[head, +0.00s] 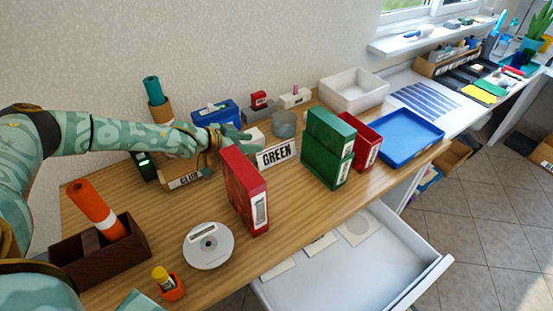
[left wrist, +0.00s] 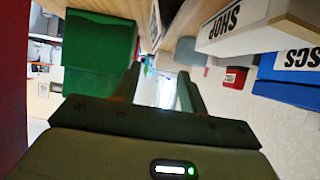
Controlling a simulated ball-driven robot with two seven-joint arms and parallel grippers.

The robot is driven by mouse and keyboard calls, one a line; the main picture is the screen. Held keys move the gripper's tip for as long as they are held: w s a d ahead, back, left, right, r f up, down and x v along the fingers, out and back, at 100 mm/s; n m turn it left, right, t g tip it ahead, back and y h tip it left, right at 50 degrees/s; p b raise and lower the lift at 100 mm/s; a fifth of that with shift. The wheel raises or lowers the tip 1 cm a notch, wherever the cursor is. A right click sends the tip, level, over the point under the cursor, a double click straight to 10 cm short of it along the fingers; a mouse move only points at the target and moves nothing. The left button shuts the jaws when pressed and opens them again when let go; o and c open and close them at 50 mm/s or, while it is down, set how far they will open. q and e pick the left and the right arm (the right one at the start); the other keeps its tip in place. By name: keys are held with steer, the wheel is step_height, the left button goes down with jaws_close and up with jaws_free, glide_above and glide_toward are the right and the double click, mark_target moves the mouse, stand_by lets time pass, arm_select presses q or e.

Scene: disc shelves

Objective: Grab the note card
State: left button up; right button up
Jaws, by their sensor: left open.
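The note card (head: 276,154) is white, reads GREEN and stands upright on the wooden table, between a red box and the green boxes in the head view. In the left wrist view a thin white lettered strip (left wrist: 155,25), seen nearly edge-on, looks like this card. My left gripper (head: 243,138) reaches in from the left, behind the red box and close to the card's left end. It is open, and its two fingers (left wrist: 158,82) show apart in the left wrist view. I cannot tell whether they touch the card.
A red box (head: 246,190) stands in front of the gripper. Green boxes (head: 327,147) stand right of the card, and a grey cup (head: 284,124) behind it. A blue tray (head: 400,138) lies farther right. A disc (head: 208,245) lies front left. An open drawer (head: 350,265) juts out in front.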

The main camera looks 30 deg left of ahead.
mark_target(276, 146)
arm_select(q)
steer(key=b+x, duration=0.1)
steer(key=x, duration=0.4)
steer(key=b+x, duration=0.2)
steer(key=x, duration=0.1)
steer(key=b+x, duration=0.1)
steer(key=x, duration=0.1)
steer(key=shift+s+d+f, duration=0.2)
steer(key=shift+s+f, duration=0.05)
steer(key=shift+s, duration=0.15)
steer(key=shift+w, duration=0.2)
steer(key=shift+s+r, duration=0.1)
steer(key=shift+r, duration=0.05)
jaws_close()
